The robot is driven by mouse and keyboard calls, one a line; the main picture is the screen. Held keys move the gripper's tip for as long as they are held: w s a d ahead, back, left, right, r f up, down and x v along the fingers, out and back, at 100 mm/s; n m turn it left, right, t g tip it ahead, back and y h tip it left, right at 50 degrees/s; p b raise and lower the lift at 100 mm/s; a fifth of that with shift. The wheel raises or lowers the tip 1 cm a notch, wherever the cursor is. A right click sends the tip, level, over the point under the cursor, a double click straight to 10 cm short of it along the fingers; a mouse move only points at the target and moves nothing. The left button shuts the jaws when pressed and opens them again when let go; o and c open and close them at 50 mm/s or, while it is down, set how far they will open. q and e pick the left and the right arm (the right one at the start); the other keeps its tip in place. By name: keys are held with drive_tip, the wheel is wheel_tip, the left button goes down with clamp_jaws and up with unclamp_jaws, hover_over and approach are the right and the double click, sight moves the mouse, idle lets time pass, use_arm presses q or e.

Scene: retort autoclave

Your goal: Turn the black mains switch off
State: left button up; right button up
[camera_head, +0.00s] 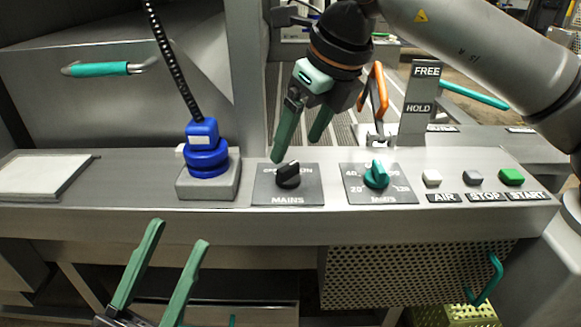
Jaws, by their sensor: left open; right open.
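The black mains switch (288,175) is a dark rotary knob on a grey plate (262,190) labelled MAINS, on the front console ledge. My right gripper (296,150) comes down from the upper right. Its green fingers are apart and empty, and the left fingertip is just above and left of the knob in the picture. I cannot tell whether it touches the knob. Lettering behind the knob is partly hidden. My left gripper (176,275) is open and empty, low in front of the console.
A teal dial (376,175) sits right of the mains switch. Buttons for AIR (432,178), STOP (476,178) and START (511,177) are further right. A blue plug (206,158) with a cable stands left. An orange handle (379,90) rises behind by the FREE/HOLD plate (420,105).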

sight(287, 166)
drive_tip(key=b+x, duration=0.1)
drive_tip(key=x, duration=0.4)
drive_tip(key=shift+f, duration=0.15)
clamp_jaws()
idle(0.5)
